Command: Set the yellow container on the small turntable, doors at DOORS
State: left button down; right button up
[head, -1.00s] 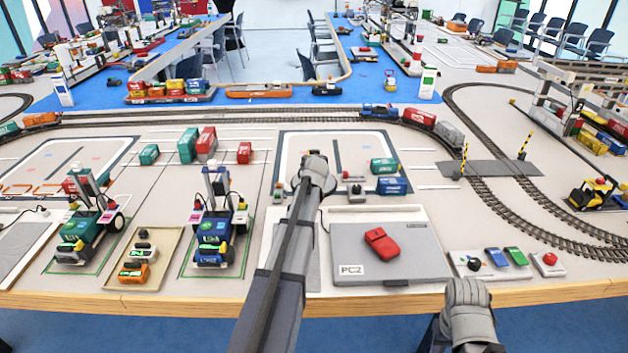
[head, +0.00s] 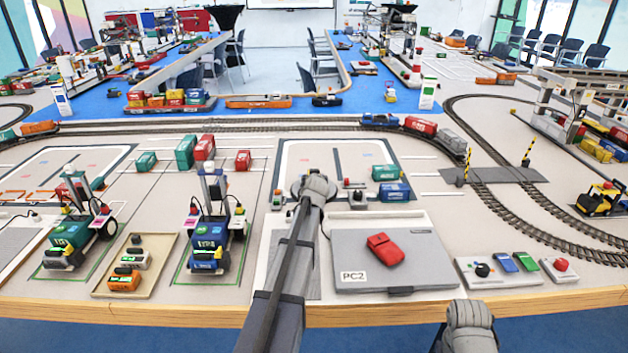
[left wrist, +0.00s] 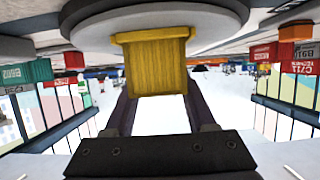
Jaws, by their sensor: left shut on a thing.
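The yellow container (left wrist: 155,62) fills the middle of the left wrist view, which looks upside down. My left gripper (left wrist: 157,92) is shut on it, with a dark finger at each side. The container's one end meets or nearly meets a round grey disc (left wrist: 225,18), which looks like the small turntable; I cannot tell whether it rests fully on it. The face toward the camera is ribbed; no DOORS mark is readable. In the head view my left wrist hides the container and gripper. My right arm shows at the bottom edge, but its gripper does not.
A grey PC2 case (head: 345,245) with a red item (head: 384,249) lies right of my left arm. Green (head: 385,173) and blue (head: 394,192) containers stand beyond it. Two toy straddle carriers stand at left, including a blue one (head: 213,235). A control panel (head: 500,268) is at right.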

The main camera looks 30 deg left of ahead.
pick_arm(q)
jog(key=shift+c, duration=1.1)
grip_release()
jog(key=shift+r, duration=0.1)
jog(key=p+v, duration=0.4)
jog(key=v, duration=0.8)
jog(key=shift+p, duration=0.35)
